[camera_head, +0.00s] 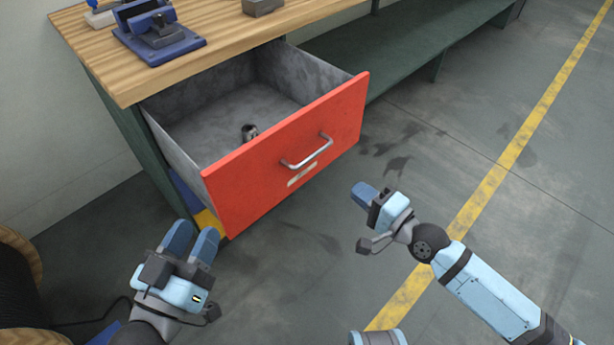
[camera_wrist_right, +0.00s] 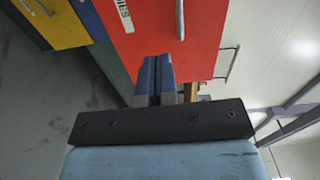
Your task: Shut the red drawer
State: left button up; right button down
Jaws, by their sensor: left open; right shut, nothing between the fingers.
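The red drawer (camera_head: 292,150) stands pulled well out of the wooden-topped bench, with a silver bar handle (camera_head: 307,152) and a pale label on its front. A small dark metal part (camera_head: 249,132) lies inside it. My left gripper (camera_head: 192,240) is open and empty, in front of and below the drawer's left corner. My right gripper (camera_head: 364,194) is shut and empty, to the right of the drawer front and apart from it. In the right wrist view, the shut fingers (camera_wrist_right: 155,78) point toward the red front (camera_wrist_right: 150,25), with its label and handle partly visible.
A blue vise (camera_head: 160,38) and a grey block (camera_head: 262,6) sit on the bench top (camera_head: 215,25). A yellow drawer (camera_wrist_right: 58,22) is below the red one. A wooden-rimmed reel (camera_head: 20,255) stands at lower left. The floor right of the drawer is clear.

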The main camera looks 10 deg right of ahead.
jog(key=b, duration=0.3)
send_near(306, 153)
jog(key=x, duration=0.7)
jog(key=shift+w+a, duration=0.15)
jog(key=shift+w, duration=0.05)
pick_arm(q)
jog(key=f, duration=0.2)
jog(key=f+g, duration=0.1)
jog(key=shift+d+h, duration=0.3)
